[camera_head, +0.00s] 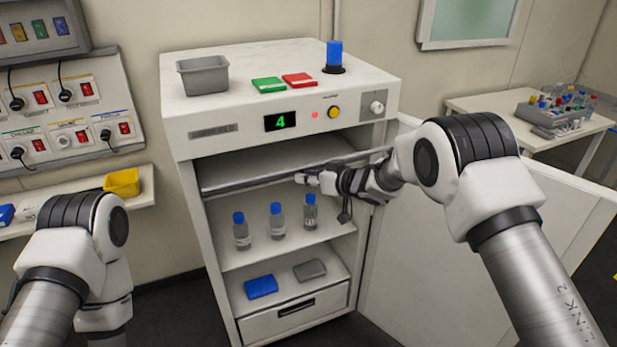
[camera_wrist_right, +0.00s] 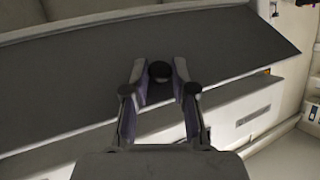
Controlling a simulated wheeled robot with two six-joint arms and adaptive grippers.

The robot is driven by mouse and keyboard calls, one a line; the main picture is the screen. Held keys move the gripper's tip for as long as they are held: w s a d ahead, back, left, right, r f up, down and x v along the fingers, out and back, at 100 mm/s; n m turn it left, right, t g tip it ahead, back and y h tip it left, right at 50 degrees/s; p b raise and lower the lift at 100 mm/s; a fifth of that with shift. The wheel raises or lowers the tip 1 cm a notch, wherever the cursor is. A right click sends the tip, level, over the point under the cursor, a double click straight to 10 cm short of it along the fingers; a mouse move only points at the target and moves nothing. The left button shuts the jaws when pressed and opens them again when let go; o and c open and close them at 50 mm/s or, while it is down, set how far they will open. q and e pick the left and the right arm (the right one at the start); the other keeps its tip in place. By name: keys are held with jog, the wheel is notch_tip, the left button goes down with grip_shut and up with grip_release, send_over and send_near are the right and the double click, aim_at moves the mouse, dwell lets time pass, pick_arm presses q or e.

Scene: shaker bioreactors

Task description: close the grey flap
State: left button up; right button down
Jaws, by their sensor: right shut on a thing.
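The grey flap (camera_head: 240,185) shows in the head view as a thin, nearly edge-on strip across the white cabinet's front, below the control panel. The top compartment above it is visible, so the flap stands at least partly open. In the right wrist view the flap (camera_wrist_right: 235,50) is a broad dark grey panel with a round black knob (camera_wrist_right: 160,71). My right gripper (camera_head: 306,179) is at the flap's middle; in the wrist view its fingers (camera_wrist_right: 160,78) are shut on the knob. My left arm shows at the left, but its gripper is not in view.
The cabinet's white door (camera_head: 430,270) stands wide open at the right. Blue-capped bottles (camera_head: 277,222) stand on the shelf below the flap. A blue box (camera_head: 261,286) and a grey box (camera_head: 309,270) lie lower. A grey bin (camera_head: 203,76) stands on top.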

jog(key=shift+w+r, duration=0.1)
jog(key=shift+r, duration=0.15)
jog(key=c, duration=0.9)
grip_release()
jog(key=shift+c, duration=0.2)
jog(key=shift+f, duration=0.1)
jog(key=v, duration=1.2)
